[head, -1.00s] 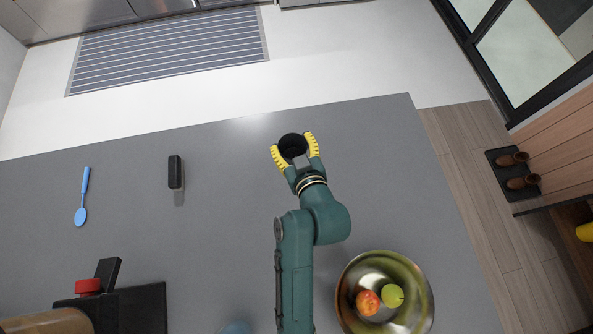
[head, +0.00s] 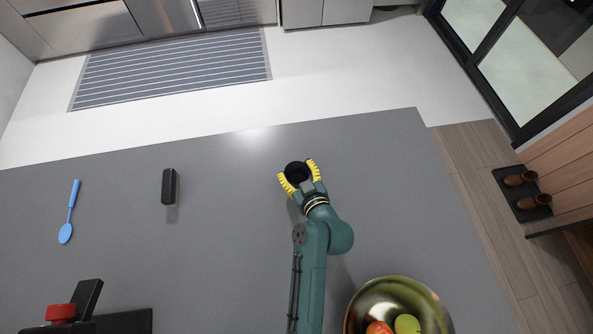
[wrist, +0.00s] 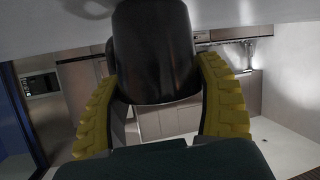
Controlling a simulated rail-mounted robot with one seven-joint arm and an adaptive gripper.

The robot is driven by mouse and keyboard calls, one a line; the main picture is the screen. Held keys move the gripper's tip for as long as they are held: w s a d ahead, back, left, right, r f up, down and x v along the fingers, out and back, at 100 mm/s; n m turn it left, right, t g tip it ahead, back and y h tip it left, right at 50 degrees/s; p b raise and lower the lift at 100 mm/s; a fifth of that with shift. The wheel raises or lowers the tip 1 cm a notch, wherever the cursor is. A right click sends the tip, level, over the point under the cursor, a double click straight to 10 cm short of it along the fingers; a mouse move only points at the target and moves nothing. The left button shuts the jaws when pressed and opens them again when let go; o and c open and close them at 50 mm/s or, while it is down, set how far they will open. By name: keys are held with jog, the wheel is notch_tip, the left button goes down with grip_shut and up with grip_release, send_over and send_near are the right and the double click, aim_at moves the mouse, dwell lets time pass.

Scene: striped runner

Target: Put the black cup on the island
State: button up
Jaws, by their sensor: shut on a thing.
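The black cup (head: 297,171) is between the yellow fingers of my gripper (head: 299,178), over the grey island top (head: 235,215). In the wrist view the dark cup (wrist: 153,50) fills the space between the two yellow fingers (wrist: 160,100), which press on its sides. My gripper is shut on it. The cup's open mouth faces up toward the head camera. I cannot tell whether its base touches the island surface.
A metal bowl (head: 433,312) with fruit sits at the lower right. A black object with a red knob (head: 60,312) is at the lower left. The island top around the cup is clear.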

jog(key=shift+f, duration=0.15)
jog(key=o, duration=1.3)
